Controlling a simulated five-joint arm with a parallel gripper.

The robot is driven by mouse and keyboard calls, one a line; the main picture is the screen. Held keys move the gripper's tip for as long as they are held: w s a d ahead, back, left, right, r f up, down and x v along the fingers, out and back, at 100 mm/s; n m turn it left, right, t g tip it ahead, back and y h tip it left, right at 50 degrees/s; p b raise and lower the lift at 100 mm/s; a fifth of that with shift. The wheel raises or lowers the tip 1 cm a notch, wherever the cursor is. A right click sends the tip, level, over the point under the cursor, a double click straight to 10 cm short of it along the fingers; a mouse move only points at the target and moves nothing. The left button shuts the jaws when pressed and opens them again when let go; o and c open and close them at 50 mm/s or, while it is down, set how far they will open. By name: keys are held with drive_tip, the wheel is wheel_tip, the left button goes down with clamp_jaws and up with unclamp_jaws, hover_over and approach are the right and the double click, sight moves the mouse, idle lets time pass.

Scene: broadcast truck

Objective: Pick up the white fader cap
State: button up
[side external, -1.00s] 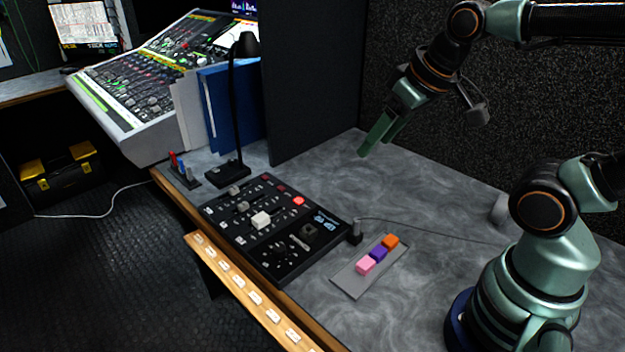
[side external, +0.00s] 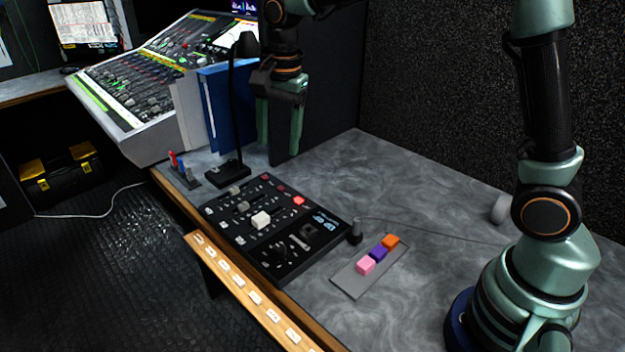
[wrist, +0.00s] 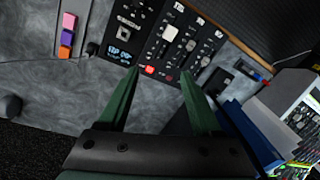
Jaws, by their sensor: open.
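The white fader cap (side external: 261,220) sits on the black control panel (side external: 301,263), near the panel's middle. In the wrist view the white cap (wrist: 169,33) shows beyond the fingertips, a little above the gap between them. My gripper (side external: 280,149) is open and empty, pointing down. It hangs in the air above and behind the panel's far end, in front of the dark partition. In the wrist view its two green fingers (wrist: 160,73) are spread apart. Nothing hides the cap.
A grey strip (side external: 352,288) with pink, purple and orange caps lies right of the panel. A black lamp (side external: 228,172) and blue binders (side external: 222,115) stand close to my gripper.

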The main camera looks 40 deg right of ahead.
sight(260, 217)
drive_tip(key=w+a+f+m, duration=0.1)
drive_tip(key=f, duration=0.5)
drive_tip(key=w+a+f+m+g, duration=0.1)
drive_tip(key=f+m, duration=0.1)
drive_tip(key=f, duration=0.4)
drive_tip(key=w+a+f+m, duration=0.1)
drive_tip(key=f, duration=0.5)
drive_tip(key=shift+w+a+f+m, duration=0.2)
drive_tip(key=shift+w+a+m, duration=0.1)
clamp_jaws()
